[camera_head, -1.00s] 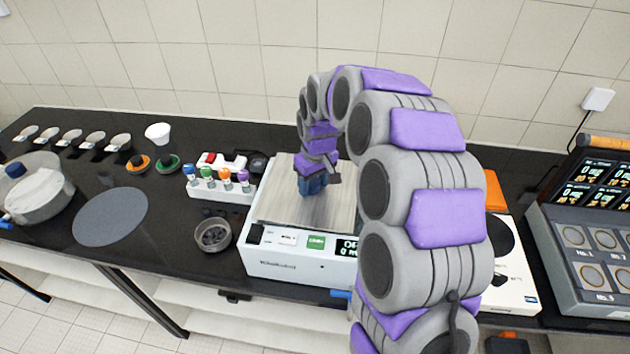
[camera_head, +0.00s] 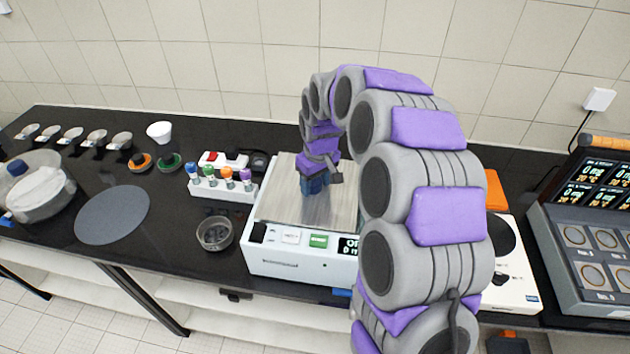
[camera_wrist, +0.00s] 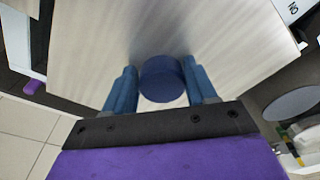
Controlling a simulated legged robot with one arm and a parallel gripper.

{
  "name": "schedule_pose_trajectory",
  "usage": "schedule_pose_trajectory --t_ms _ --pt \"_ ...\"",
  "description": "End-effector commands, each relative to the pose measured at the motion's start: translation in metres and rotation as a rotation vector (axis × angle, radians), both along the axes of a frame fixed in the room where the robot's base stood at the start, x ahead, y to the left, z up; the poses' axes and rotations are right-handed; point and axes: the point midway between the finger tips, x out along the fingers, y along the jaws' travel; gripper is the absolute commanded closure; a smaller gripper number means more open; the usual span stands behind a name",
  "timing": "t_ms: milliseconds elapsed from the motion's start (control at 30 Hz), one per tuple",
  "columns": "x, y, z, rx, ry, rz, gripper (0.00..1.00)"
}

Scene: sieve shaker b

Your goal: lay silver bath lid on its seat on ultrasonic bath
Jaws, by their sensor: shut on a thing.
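The silver bath lid (camera_head: 285,195) is a flat brushed-metal plate with a dark blue round knob (camera_wrist: 161,80). It lies over the top of the white ultrasonic bath (camera_head: 290,262), roughly in line with its body. Whether it rests fully in its seat or sits slightly above it I cannot tell. My gripper (camera_head: 314,187) is over the middle of the lid. In the wrist view its blue fingers (camera_wrist: 160,72) are on either side of the knob, shut on it. My arm hides the lid's right part and much of the bath's right side.
Left of the bath stand a rack of colored-capped bottles (camera_head: 222,188) and a small round dish (camera_head: 214,233). A grey disc (camera_head: 112,215) lies farther left. A white device (camera_head: 508,265) and a grey console (camera_head: 590,245) stand to the right. The wall is close behind.

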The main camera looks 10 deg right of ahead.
Motion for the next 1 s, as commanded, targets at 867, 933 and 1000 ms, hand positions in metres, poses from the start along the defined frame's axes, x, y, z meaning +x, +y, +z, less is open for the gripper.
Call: schedule_pose_trajectory --t_ms 867,933,1000 --pt "0.001 -0.014 -0.004 0.000 -0.001 -0.001 0.99" --pt "0.001 -0.014 -0.004 0.000 -0.001 0.000 0.99" --pt "0.001 -0.014 -0.004 0.000 -0.001 0.000 0.99"
